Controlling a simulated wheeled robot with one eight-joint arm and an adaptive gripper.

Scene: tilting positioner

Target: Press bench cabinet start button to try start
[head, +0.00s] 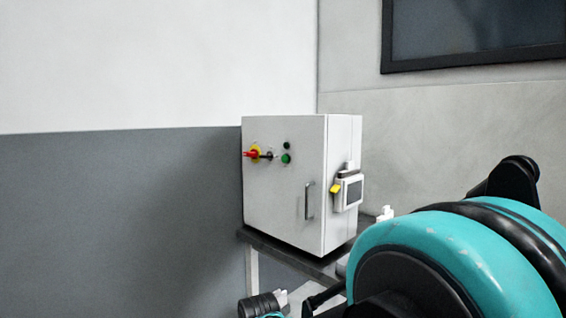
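The bench cabinet (285,205) is a pale grey box standing on a dark-topped stand in the middle of the head view. On its front face is a round green button (286,159), which I take to be the start button. A small black button or lamp (286,146) sits just above it. A red switch handle on a yellow plate (256,151) is to the left, with a small dark knob beside it. Nothing covers the green button. I cannot make out my gripper in this view.
A grey door handle (309,200) sticks out on the cabinet front. A small panel device with a yellow part (350,190) hangs on its right side. Large teal and black arm parts fill the lower right. The space before the buttons looks free.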

